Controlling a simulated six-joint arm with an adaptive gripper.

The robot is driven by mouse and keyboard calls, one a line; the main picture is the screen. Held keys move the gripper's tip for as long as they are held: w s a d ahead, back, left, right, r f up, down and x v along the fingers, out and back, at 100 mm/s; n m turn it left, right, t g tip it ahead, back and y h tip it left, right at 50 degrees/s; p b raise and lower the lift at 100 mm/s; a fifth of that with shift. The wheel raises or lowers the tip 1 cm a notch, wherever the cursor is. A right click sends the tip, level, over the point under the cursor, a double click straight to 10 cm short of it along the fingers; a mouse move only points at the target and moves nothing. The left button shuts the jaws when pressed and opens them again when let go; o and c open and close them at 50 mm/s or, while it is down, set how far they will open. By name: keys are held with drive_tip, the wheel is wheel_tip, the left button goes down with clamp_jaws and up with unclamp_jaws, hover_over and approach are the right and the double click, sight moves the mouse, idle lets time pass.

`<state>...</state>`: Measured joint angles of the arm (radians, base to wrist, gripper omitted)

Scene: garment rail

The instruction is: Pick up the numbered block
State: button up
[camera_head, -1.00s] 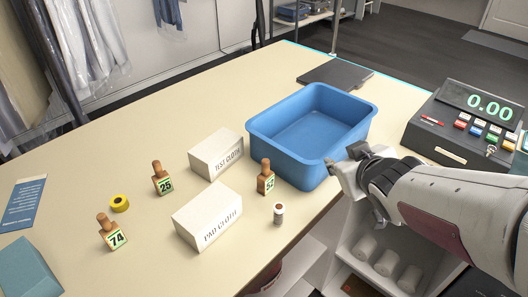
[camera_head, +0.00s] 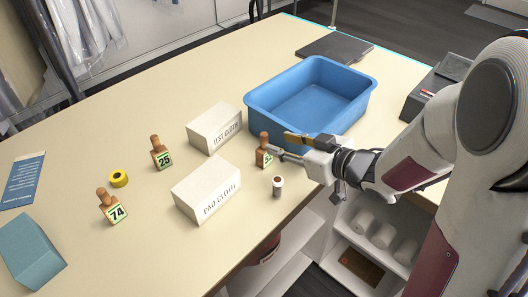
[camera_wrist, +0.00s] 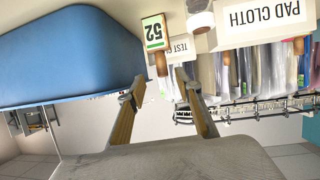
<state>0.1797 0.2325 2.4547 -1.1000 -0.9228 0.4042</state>
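Three wooden stamp-like blocks with knobbed handles and green-edged number labels stand on the cream counter (camera_head: 130,235): block 74 (camera_head: 115,210), block 25 (camera_head: 161,155) and block 52 (camera_head: 264,152). My gripper (camera_head: 279,143) is beside block 52, on its right. In the upside-down wrist view, block 52 (camera_wrist: 156,33) is just beyond the two fingers, its handle near the gap between the fingertips (camera_wrist: 160,78). The fingers are apart with nothing held. In the head view the fingers partly cover block 52's right side; whether they touch it, I cannot tell.
A blue tub (camera_head: 262,113) stands close behind my gripper. White TEST CLOTH (camera_head: 214,131) and PAD CLOTH (camera_head: 206,192) boxes stand left of block 52. A small white-labelled bottle (camera_head: 278,187) stands in front of it. A cash register (camera_head: 436,85) is at right.

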sight(267, 142)
drive_tip(key=shift+d+f, duration=0.15)
idle(0.3)
drive_tip(key=shift+x, duration=1.3)
drive_tip(key=shift+s+x, duration=0.2)
drive_tip(key=shift+x, duration=2.55)
drive_tip(key=shift+s, duration=0.1)
